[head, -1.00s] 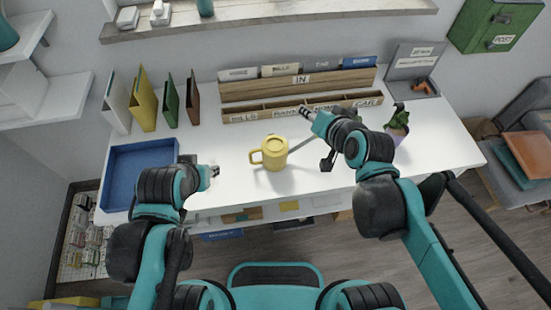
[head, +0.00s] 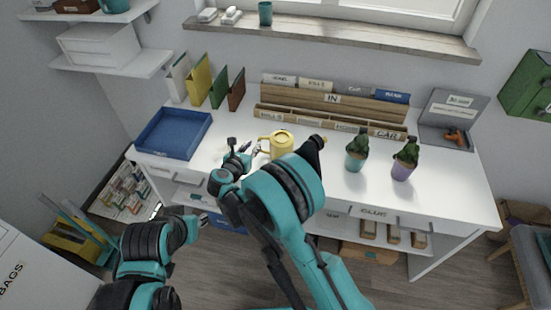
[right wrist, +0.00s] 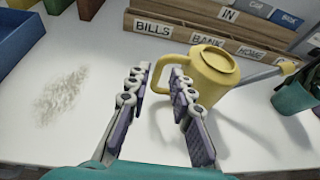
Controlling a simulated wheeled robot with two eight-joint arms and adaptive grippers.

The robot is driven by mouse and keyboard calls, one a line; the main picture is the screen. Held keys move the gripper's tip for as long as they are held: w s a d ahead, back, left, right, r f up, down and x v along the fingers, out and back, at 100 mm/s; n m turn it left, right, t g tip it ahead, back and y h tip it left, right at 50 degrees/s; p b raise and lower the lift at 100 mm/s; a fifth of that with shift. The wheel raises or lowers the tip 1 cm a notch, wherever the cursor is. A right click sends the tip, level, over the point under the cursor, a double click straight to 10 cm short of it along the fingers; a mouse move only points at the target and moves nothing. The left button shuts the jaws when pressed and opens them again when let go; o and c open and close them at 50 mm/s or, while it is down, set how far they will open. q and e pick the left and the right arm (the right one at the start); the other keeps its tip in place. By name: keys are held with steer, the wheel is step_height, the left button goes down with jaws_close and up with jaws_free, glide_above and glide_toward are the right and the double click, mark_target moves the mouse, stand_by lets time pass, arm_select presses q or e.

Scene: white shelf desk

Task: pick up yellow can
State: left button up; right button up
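The yellow can (head: 283,143) stands upright on the white desk, with its handle toward the left and its spout toward the right. It also shows in the right wrist view (right wrist: 212,75). My right gripper (head: 246,147) is just left of the can, at the handle side. In the right wrist view its fingers (right wrist: 160,85) are spread; the handle shows partly between them, its lower part hidden behind the right finger. I cannot tell whether they touch. My left gripper (head: 203,218) is low at the left, before the desk's front edge; its fingers are too small to read.
A blue tray (head: 173,134) and upright folders (head: 203,80) are at the left. A wooden organizer (head: 335,105) stands behind the can. Potted plants (head: 356,162) (head: 403,170) stand right of it. A pale powdery patch (right wrist: 60,97) lies on the desk left of my right gripper.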

steer(key=shift+s+a+f+m, duration=0.1)
steer(key=shift+s+f+m, duration=0.05)
steer(key=shift+f, duration=0.35)
steer(key=shift+s+a+f+m, duration=0.1)
steer(key=shift+s+f+m, duration=0.05)
steer(key=shift+f, duration=0.35)
steer(key=x, duration=0.1)
steer(key=b+x, duration=0.1)
steer(key=shift+w+f, duration=0.3)
steer(key=shift+f, duration=0.05)
steer(key=b+x, duration=0.1)
steer(key=x, duration=0.1)
steer(key=b+x, duration=0.1)
steer(key=x, duration=0.1)
steer(key=shift+d+f, duration=0.1)
steer(key=shift+d, duration=0.2)
steer(key=shift+w+d+f, duration=0.1)
steer(key=shift+w, duration=0.25)
jaws_close()
